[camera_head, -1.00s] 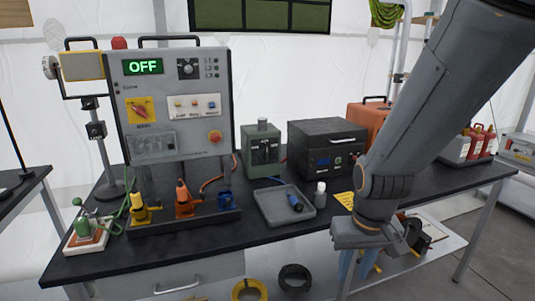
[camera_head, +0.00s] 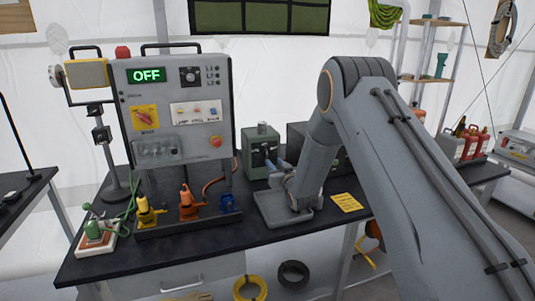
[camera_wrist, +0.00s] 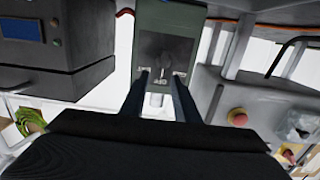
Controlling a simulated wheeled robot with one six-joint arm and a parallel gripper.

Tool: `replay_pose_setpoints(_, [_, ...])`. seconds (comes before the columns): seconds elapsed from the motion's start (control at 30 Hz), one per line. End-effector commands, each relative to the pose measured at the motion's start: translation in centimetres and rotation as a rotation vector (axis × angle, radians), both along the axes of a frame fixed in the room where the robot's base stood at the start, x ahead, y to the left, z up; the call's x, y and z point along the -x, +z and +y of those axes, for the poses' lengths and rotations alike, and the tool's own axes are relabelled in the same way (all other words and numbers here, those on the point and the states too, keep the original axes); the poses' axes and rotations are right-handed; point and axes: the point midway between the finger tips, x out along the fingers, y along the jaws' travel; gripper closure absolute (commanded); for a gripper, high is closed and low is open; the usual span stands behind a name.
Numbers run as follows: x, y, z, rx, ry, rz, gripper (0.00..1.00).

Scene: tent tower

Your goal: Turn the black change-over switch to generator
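A green box (camera_head: 258,146) stands on the bench right of the big grey panel. In the wrist view the same green box (camera_wrist: 168,17) carries a dark plate with a small black switch knob (camera_wrist: 164,64) and a label reading OFF, seen upside down. My gripper (camera_wrist: 161,76) is open, its two dark fingers on either side of the knob's line, with nothing visible between them but the box face. Whether they touch the box is unclear. In the head view my gripper (camera_head: 277,166) is close to the box front. A black rotary knob (camera_head: 190,74) also sits on the panel.
The grey panel (camera_head: 220,105) has a lit OFF display (camera_head: 146,75). A grey tray (camera_head: 271,211) lies below my wrist. Yellow, orange and blue plugs stand in a rack (camera_head: 160,230) at left. A dark box (camera_wrist: 60,50) is close beside the green box.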

Motion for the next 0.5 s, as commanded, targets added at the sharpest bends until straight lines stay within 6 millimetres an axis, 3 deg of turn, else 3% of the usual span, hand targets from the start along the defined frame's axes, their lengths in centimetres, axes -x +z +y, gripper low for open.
replay_pose_setpoints(0.27, [-1.4, 0.3, 1.1, -0.017, 0.015, -0.053, 0.72])
replay_pose_setpoints(0.5, [-4.7, 0.3, 2.1, -0.018, 0.015, -0.051, 0.72])
